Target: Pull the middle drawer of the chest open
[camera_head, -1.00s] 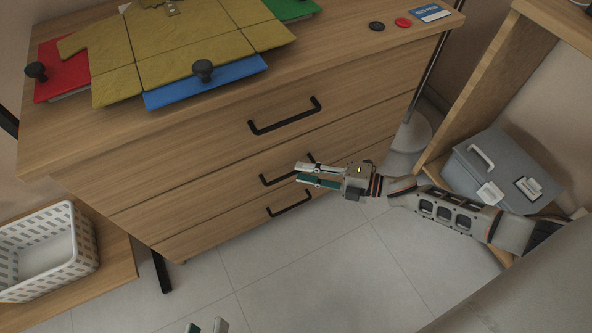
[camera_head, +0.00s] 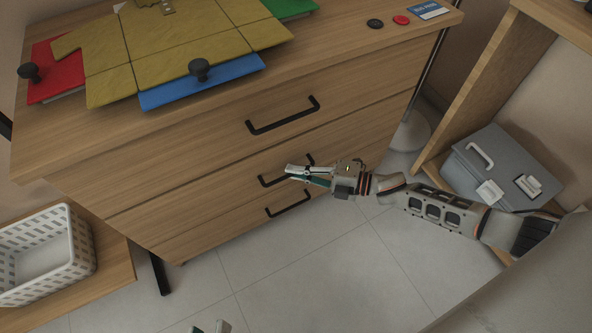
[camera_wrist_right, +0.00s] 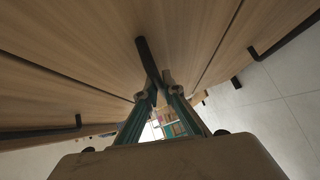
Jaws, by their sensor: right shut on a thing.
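The wooden chest (camera_head: 180,150) has three drawers with black bar handles. The middle drawer's handle (camera_head: 267,181) is partly covered by my right gripper (camera_head: 288,173), whose fingers are closed on it. In the right wrist view this handle (camera_wrist_right: 145,55) runs between the fingertips of my right gripper (camera_wrist_right: 158,90). The middle drawer (camera_head: 215,195) looks flush with the other fronts. My left gripper (camera_head: 209,328) shows only its fingertips at the bottom edge, apart and with nothing seen between them.
The top handle (camera_head: 283,127) and bottom handle (camera_head: 288,210) are close above and below my right gripper. A grey toolbox (camera_head: 500,165) stands right, a white basket (camera_head: 45,255) left. Yellow, red and blue pieces lie on the chest top. The tiled floor (camera_head: 300,270) in front is clear.

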